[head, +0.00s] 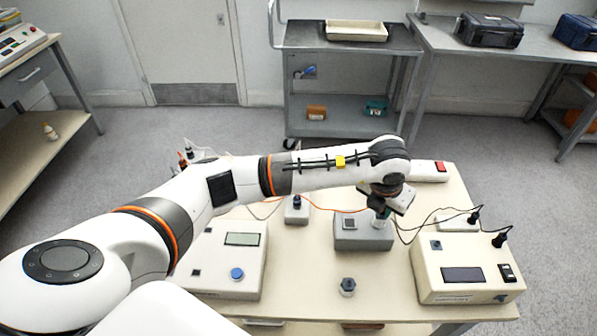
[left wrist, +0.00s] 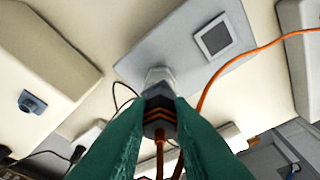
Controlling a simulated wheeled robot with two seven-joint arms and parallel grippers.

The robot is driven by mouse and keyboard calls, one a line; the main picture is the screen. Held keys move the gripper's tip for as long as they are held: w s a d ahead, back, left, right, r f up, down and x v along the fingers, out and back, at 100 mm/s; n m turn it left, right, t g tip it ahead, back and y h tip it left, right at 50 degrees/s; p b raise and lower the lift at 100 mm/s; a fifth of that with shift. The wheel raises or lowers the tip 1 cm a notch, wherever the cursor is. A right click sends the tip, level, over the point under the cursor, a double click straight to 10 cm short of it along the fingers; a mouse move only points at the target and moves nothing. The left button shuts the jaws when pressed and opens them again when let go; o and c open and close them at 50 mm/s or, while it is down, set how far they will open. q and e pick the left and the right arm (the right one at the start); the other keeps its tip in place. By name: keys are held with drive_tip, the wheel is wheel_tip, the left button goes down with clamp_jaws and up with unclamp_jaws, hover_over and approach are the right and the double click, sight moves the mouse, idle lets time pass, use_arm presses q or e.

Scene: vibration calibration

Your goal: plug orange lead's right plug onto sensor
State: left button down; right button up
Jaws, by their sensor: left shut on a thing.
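My left gripper (head: 381,217) is over the grey block (head: 350,241) on the table. In the left wrist view its green fingers (left wrist: 158,118) are shut on a dark plug (left wrist: 158,105) with orange chevrons. The orange lead (left wrist: 212,82) runs from behind the plug and also shows in the head view (head: 335,209). The plug's front is in line with a pale metal cylinder (left wrist: 158,76), seemingly the sensor, on the grey block. The two appear to meet, but I cannot tell whether the plug is seated. My right gripper is out of view.
A white box with a blue knob (head: 225,262) stands left and a cream meter box (head: 462,271) with black plugs right. A small block with a dark plug (head: 297,210) stands behind. A loose metal hex piece (head: 347,287) sits in front. Thin dark cables cross near the grey block.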

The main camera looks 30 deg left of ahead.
use_arm(q)
drive_tip(key=shift+w+a+m+g+h+b, duration=0.15)
drive_tip(key=shift+m+h+b, duration=0.25)
drive_tip(key=shift+m+b, duration=0.7)
drive_tip(key=shift+s+m+g+h+b, duration=0.15)
drive_tip(key=shift+m+h+b, duration=0.3)
drive_tip(key=shift+m, duration=1.25)
drive_tip(key=shift+w+a+m+g+h+b, duration=0.1)
drive_tip(key=shift+m+g+h+b, duration=0.15)
drive_tip(key=shift+m+b, duration=0.65)
drive_tip(key=shift+w+m+g+h+b, duration=0.1)
drive_tip(key=shift+m+g+b, duration=0.2)
drive_tip(key=shift+m, duration=1.1)
drive_tip(key=c, duration=1.2)
unclamp_jaws()
drive_tip(key=shift+r, duration=0.15)
drive_tip(key=p+v, duration=0.2)
drive_tip(key=v, duration=0.2)
drive_tip(key=shift+s+a+r, duration=0.1)
drive_tip(key=shift+a+r, duration=0.05)
drive_tip(key=shift+r, duration=0.2)
drive_tip(key=shift+r, duration=0.1)
